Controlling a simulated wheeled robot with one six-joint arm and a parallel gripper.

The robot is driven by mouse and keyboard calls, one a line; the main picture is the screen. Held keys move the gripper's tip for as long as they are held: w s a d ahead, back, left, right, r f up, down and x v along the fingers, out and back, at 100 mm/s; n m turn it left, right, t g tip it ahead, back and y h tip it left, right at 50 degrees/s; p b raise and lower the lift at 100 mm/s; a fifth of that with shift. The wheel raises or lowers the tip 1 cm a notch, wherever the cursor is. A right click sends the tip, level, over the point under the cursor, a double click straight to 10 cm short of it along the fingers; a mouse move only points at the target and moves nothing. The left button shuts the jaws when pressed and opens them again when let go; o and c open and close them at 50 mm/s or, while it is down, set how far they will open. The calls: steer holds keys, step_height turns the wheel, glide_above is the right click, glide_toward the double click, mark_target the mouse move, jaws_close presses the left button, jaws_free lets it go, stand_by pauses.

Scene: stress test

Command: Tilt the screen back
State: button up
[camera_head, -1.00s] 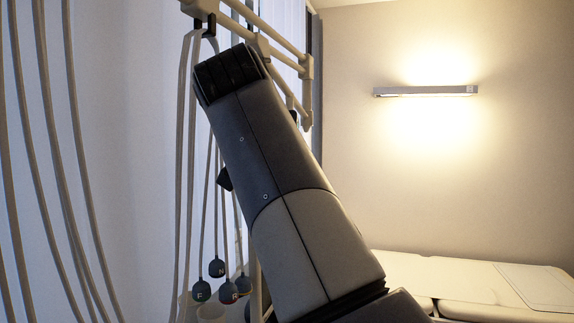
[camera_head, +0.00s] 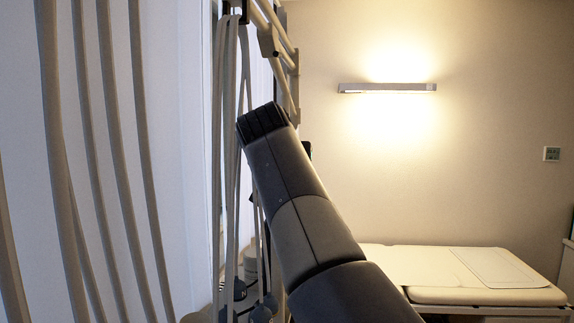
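I cannot make out a screen in the head camera view. My own arm, dark grey with a ribbed black upper end, rises from the bottom middle, leans to the left and covers part of the scene behind it. My gripper is not visible in this view, so its distance to any screen cannot be told.
Pale hoses (camera_head: 108,110) hang at the left, close to the camera. A light tubular frame (camera_head: 282,52) with more cables stands behind my arm. A cream padded couch (camera_head: 430,262) is at the right, under a lit wall lamp (camera_head: 387,88). A small wall panel (camera_head: 551,154) is at far right.

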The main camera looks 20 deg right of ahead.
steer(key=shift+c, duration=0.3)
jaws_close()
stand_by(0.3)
